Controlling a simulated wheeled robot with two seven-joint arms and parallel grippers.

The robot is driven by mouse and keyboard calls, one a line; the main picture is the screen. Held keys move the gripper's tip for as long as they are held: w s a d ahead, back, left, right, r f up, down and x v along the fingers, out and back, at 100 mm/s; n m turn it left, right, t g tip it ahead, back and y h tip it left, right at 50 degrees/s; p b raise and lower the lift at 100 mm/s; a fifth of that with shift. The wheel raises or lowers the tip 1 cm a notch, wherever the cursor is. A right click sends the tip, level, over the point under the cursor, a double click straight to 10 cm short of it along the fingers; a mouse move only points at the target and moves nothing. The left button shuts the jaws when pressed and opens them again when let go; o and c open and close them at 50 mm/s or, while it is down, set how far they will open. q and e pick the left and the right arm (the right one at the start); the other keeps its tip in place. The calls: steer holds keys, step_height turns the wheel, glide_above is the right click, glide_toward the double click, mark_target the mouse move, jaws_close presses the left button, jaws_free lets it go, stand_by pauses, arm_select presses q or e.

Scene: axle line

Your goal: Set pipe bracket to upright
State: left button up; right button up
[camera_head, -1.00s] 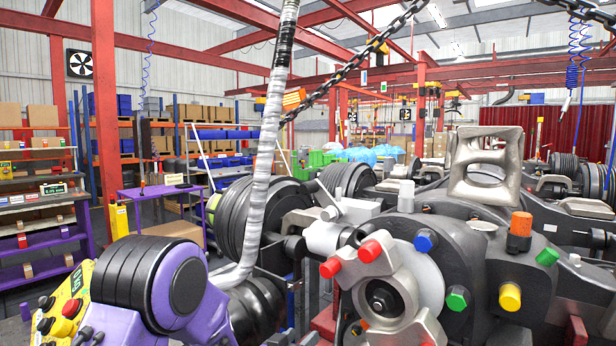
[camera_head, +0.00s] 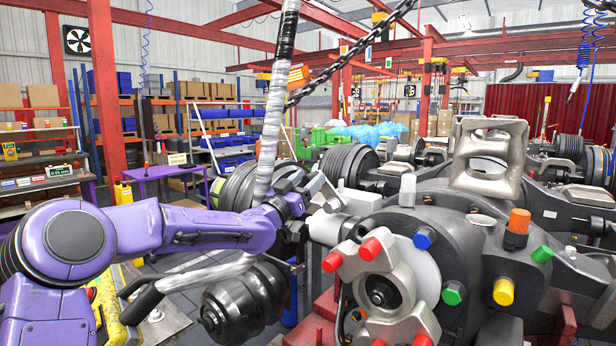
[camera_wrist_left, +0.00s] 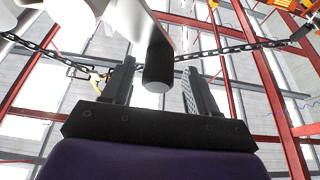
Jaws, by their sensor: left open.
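A small light-grey bracket (camera_head: 326,192) with a lever-like arm sits at the left end of the axle assembly in the head view. I take it for the pipe bracket; it looks tilted, and its lower part is partly hidden. My left gripper (camera_head: 305,204) is just left of it, its fingers hard to make out there. In the left wrist view the gripper (camera_wrist_left: 160,82) is open. A dark, round-ended grip (camera_wrist_left: 158,66) on a pale metal part (camera_wrist_left: 125,18) appears between the fingers, apart from both. I cannot tell its depth. My right gripper is out of view.
A banded grey hose (camera_head: 272,110) hangs close to my left gripper, and a chain (camera_head: 345,58) slopes above. The large grey axle housing (camera_head: 450,250) with coloured caps fills the right. A black ribbed bellows (camera_head: 245,305) lies below my arm.

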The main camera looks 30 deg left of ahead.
arm_select(q)
steer(key=shift+w+d+r, duration=0.15)
steer(key=shift+w+d, duration=0.1)
steer(key=shift+w, duration=0.15)
steer(key=shift+a, duration=0.15)
